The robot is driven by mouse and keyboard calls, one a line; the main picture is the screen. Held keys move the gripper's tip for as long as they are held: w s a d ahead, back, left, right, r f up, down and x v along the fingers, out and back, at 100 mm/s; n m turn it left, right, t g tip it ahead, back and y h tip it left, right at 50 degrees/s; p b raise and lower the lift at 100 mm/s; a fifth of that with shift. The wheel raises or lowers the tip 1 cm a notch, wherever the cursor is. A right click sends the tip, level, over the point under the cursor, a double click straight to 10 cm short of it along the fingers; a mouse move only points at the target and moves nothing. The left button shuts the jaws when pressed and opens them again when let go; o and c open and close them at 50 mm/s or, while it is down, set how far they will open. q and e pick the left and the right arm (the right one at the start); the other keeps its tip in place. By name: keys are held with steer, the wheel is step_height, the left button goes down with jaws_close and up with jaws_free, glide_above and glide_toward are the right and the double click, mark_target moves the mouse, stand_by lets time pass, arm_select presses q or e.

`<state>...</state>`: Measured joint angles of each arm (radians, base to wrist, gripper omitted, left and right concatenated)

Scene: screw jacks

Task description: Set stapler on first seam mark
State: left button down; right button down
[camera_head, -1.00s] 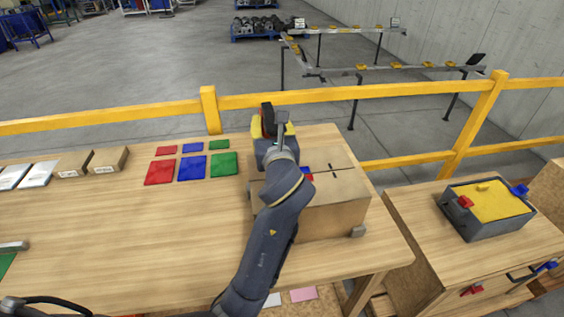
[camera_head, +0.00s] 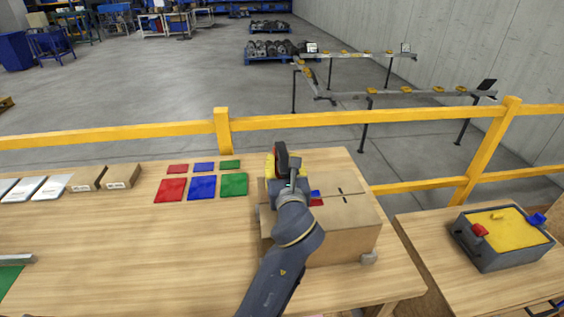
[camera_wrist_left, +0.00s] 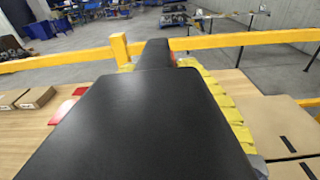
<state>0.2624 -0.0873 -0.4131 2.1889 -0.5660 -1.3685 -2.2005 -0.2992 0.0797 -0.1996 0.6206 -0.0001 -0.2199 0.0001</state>
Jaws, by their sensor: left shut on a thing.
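My left gripper (camera_head: 283,180) is above the back left part of a cardboard box (camera_head: 345,243) on the wooden table. It is shut on the stapler (camera_head: 281,156), a dark body with some red. In the left wrist view the stapler's black top (camera_wrist_left: 150,110) fills the middle, with yellow showing along its edge. Short black seam marks (camera_head: 340,190) lie on the box top to the right of the gripper; they also show in the left wrist view (camera_wrist_left: 289,144). The gripper and arm hide the box's left top. I cannot tell whether the stapler touches the box. My right gripper is out of view.
Red, blue (camera_head: 202,187) and green mats lie left of the box. Small cartons (camera_head: 122,176) stand farther left. A small red and blue item (camera_head: 316,198) is beside the gripper. A yellow rail (camera_head: 350,119) runs behind. A grey bin (camera_head: 492,250) with yellow top stands right.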

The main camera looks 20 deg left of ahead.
arm_select(q)
steer(key=c, duration=1.1)
jaws_free()
steer(key=shift+f, duration=0.1)
steer(key=shift+o, duration=0.2)
steer(key=shift+v, duration=3.8)
